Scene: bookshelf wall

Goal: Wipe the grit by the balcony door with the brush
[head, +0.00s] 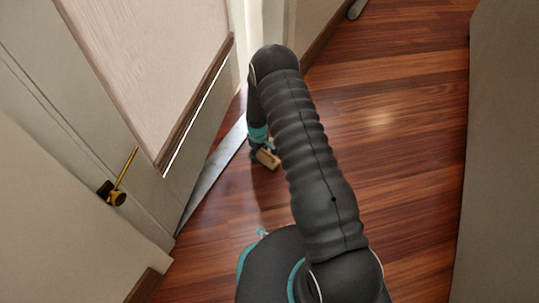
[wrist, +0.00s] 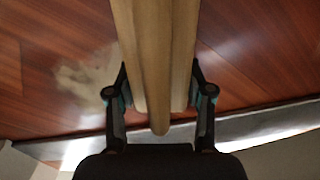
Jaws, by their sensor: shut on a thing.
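My gripper (wrist: 158,82) is shut on the brush (wrist: 155,40), whose pale wooden body lies between the two fingers in the wrist view. In the head view my gripper (head: 260,147) is low by the floor near the door's metal threshold, with the brush (head: 268,159) showing as a small tan block. The grit (wrist: 88,78) is a pale beige patch on the floor, left of the brush in the wrist view. I cannot make the grit out in the head view. The brush's underside is hidden, so I cannot tell whether it touches the floor.
The balcony door (head: 150,70) with a brass handle (head: 118,190) stands at left, above the metal threshold strip (head: 212,170). A grey panel (head: 505,150) bounds the right. The wooden floor (head: 400,130) between is clear.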

